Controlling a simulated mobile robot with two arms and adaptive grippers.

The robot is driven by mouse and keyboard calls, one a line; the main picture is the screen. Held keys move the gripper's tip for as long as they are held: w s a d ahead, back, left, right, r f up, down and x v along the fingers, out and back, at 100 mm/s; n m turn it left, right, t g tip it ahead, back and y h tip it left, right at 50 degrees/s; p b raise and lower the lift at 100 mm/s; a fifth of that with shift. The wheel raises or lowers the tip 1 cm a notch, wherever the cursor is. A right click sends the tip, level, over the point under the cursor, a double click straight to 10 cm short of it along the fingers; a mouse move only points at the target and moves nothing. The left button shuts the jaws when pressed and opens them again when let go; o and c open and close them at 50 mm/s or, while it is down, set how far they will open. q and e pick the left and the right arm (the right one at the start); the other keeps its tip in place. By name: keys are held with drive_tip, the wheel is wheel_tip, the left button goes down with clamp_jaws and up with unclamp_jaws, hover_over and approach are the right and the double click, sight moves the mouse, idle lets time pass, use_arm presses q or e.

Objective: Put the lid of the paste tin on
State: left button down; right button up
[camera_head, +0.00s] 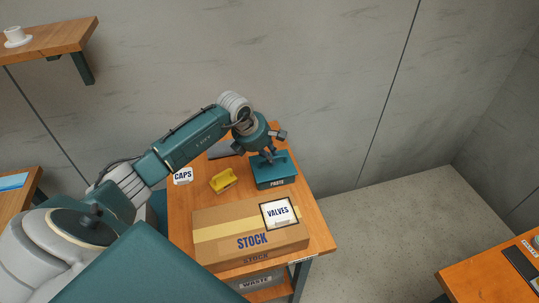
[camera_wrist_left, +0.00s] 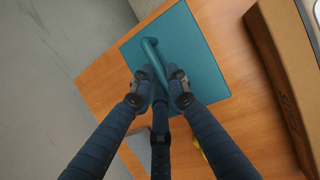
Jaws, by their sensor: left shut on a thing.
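The teal paste tin (camera_head: 277,183), with a PASTE label on its front, stands at the back right of the wooden table. Its teal lid (camera_head: 284,166) lies flat over the tin's top, and I see no clear gap between them in the head view. In the left wrist view the square lid (camera_wrist_left: 205,75) fills the middle, with a bar handle (camera_wrist_left: 151,50) on it. My left gripper (camera_head: 269,157) points down from above, its fingers (camera_wrist_left: 158,92) shut on the handle. The tin's inside and walls are hidden in the wrist view. My right gripper is not in view.
A yellow object (camera_head: 223,180) lies left of the tin. A STOCK carton (camera_head: 215,243) with a VALVES box (camera_head: 278,214) on it fills the front of the table. A CAPS label (camera_head: 183,175) shows at the left edge. The wall stands close behind.

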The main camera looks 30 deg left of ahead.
use_arm(q)
drive_tip(key=c, duration=1.9)
unclamp_jaws()
drive_tip(key=shift+o, duration=0.9)
drive_tip(key=shift+f, duration=0.1)
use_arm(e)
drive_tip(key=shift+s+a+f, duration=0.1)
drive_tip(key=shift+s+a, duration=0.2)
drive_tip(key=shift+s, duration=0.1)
